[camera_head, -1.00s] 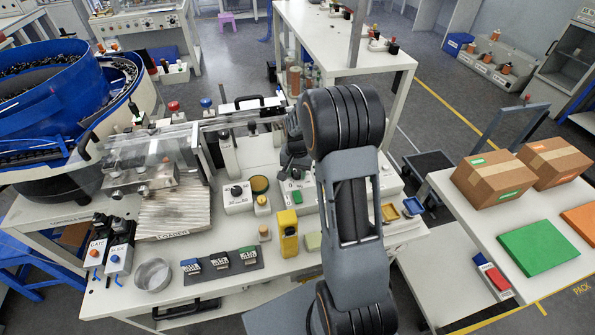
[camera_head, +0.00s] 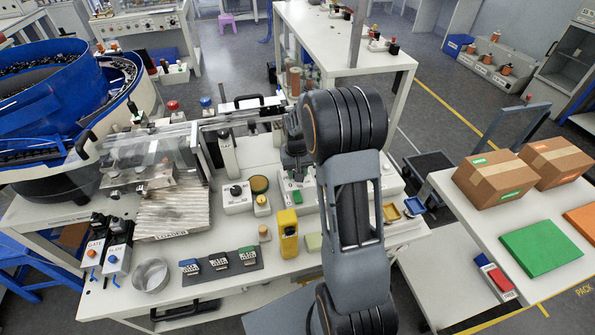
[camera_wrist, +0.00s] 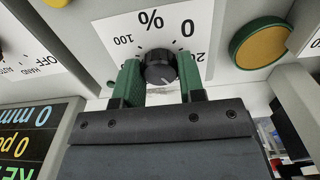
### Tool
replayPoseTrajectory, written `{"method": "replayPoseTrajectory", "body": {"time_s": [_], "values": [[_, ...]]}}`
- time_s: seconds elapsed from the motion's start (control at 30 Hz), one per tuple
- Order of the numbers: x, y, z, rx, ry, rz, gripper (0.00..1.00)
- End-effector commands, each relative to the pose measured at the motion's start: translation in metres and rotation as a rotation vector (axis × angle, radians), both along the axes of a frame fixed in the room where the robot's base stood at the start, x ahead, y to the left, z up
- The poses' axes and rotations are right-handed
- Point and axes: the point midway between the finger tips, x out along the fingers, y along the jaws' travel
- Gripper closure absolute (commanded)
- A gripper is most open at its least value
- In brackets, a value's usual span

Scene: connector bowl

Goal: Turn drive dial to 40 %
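The drive dial is a black ribbed knob (camera_wrist: 159,66) on a white scale plate (camera_wrist: 112,28) marked 0, 100, 25 and %, which appears upside down in the wrist view. A faint pale mark on the knob points to the lower right, past the 25 side. My gripper (camera_wrist: 158,80) has green fingers, one on each side of the knob and close against it, so it looks closed on the knob. In the head view my arm covers most of the dial, and my dark gripper (camera_head: 294,160) is low over the panel there.
A HAND/OFF/AUTO plate (camera_wrist: 35,62) and a dark display (camera_wrist: 32,130) are on the left.

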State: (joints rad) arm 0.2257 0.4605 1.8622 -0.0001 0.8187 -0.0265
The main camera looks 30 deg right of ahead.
Motion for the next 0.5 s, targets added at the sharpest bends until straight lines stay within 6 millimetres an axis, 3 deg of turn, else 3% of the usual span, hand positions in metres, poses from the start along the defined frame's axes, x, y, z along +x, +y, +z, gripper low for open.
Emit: {"method": "replayPoseTrajectory", "body": {"time_s": [0.23, 0.5], "values": [[0.0001, 0.0000, 0.0003, 0.000, 0.000, -0.001, 0.39], [0.0001, 0.0001, 0.0014, 0.000, 0.000, -0.001, 0.39]]}}
